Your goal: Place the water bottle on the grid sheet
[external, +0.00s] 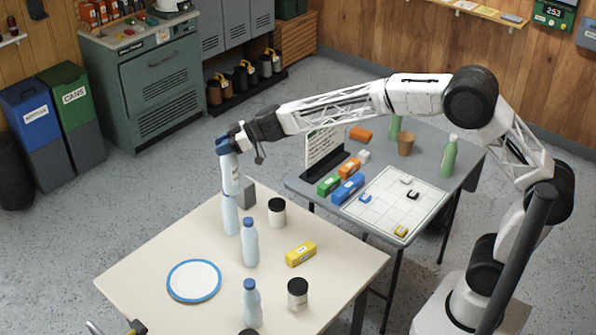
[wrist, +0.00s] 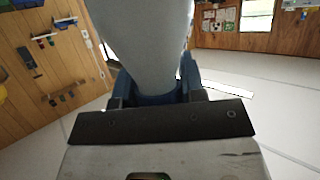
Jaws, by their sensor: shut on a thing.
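My gripper (external: 223,145), with blue fingers, is shut on a pale water bottle (external: 231,175) above the back left of the cream table. In the wrist view the bottle (wrist: 145,45) fills the space between the blue fingers (wrist: 160,92). Just below the held bottle in the picture stands another pale bottle (external: 231,216), its top hidden; I cannot tell whether the two touch. Two more blue-capped bottles (external: 250,243) (external: 252,304) stand upright on this table. The white grid sheet (external: 383,208) lies on the grey table, well right of my gripper, with several small pieces on it.
The cream table (external: 150,255) also holds a blue-rimmed plate (external: 194,281), a yellow box (external: 300,253) and black-lidded jars (external: 277,212). Beside the sheet are coloured boxes (external: 348,189), an upright board (external: 324,150), a brown cup (external: 405,144) and a green bottle (external: 448,157).

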